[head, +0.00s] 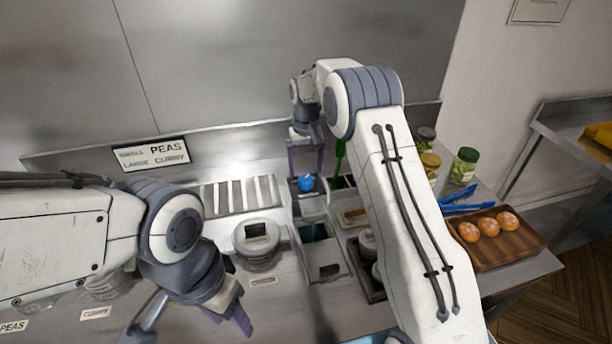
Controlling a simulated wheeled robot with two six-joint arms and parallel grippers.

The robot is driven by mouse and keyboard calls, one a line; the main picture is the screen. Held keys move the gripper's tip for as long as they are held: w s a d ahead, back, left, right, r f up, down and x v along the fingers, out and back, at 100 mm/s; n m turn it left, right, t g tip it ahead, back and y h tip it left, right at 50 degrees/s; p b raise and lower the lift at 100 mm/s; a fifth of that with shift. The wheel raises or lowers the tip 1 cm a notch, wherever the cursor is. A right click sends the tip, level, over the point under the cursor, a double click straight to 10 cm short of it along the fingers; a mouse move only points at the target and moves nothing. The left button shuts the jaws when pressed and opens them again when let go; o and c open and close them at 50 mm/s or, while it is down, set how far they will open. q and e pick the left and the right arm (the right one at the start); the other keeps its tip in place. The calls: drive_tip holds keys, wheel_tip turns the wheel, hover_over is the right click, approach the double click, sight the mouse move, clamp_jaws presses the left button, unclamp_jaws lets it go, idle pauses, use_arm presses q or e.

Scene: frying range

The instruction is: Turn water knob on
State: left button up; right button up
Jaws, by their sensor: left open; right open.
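A blue knob (306,182), which looks like the water knob, sits on top of a grey metal unit behind the counter's middle. My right gripper (306,170) points down over it, open, with one finger to each side in the picture. I cannot tell whether the fingers touch the knob. My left gripper (241,318) is at the lower left over the counter, away from the knob. It is open and empty, and its fingers are seen nearly edge-on.
A round lidded container (257,236) stands left of the knob's unit, in front of a slotted grille (237,195). A wooden tray (512,250) with buns, blue tongs (467,207) and jars (464,165) are at the right. A green handle (340,152) stands close beside my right gripper.

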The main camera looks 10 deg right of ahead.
sight(306, 178)
wheel_tip(306, 178, up, 7)
drive_tip(key=shift+r+b, duration=0.15)
drive_tip(key=shift+b, duration=0.3)
